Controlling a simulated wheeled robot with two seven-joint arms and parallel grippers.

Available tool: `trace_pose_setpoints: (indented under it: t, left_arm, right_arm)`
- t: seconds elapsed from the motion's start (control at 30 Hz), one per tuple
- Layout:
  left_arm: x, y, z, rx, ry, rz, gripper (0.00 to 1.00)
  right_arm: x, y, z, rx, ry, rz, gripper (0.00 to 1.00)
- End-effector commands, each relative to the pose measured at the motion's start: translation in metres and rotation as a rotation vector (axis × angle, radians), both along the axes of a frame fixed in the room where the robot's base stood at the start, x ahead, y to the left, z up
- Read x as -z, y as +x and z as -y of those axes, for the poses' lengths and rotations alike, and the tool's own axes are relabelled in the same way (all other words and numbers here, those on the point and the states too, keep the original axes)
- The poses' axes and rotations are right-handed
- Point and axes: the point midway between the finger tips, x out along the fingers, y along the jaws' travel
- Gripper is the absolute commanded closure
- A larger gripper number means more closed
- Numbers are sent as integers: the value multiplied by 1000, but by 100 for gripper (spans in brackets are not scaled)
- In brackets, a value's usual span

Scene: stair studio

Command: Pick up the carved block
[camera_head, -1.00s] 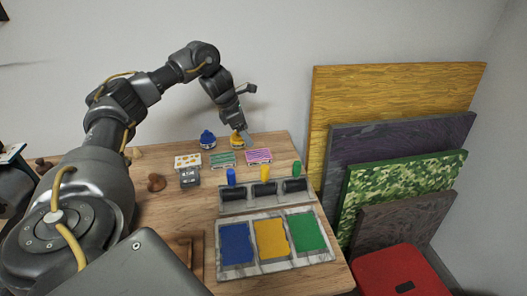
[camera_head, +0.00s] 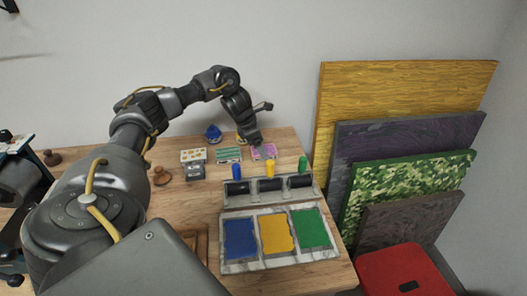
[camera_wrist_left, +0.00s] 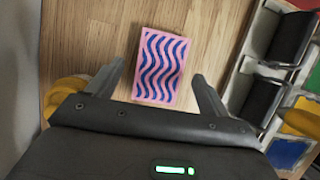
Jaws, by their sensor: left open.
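A flat carved block (camera_wrist_left: 160,68), pink with blue wavy grooves, lies on the wooden table in the left wrist view. In the head view the pink block (camera_head: 268,150) is partly covered by my left gripper (camera_head: 257,143). Two other patterned blocks lie to its left: one green-striped (camera_head: 229,154) and one white with yellow spots (camera_head: 193,155). In the wrist view my left gripper (camera_wrist_left: 158,73) is open and points down, with its fingers on either side of the pink block and a visible gap on each side. The height above the table is hard to tell. My right gripper is not in view.
A rack of rollers (camera_head: 269,197) with coloured handles stands in front of the blocks. Nearer is a tray (camera_head: 287,264) of blue, yellow and green ink. A blue-knobbed object (camera_head: 213,133) stands behind the blocks. Coloured panels (camera_head: 410,95) lean on the wall at right.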

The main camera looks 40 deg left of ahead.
Motion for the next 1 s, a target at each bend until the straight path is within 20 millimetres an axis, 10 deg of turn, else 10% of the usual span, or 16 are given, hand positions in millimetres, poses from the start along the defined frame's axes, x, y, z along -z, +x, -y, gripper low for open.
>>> trace_pose_setpoints:
  t: [0.77, 1.0]
  left_arm:
    - [20, 7, 5, 1, 0, 1, 20]
    - [20, 7, 5, 1, 0, 1, 49]
  right_arm:
    - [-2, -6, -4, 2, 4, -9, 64]
    - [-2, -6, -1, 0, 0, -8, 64]
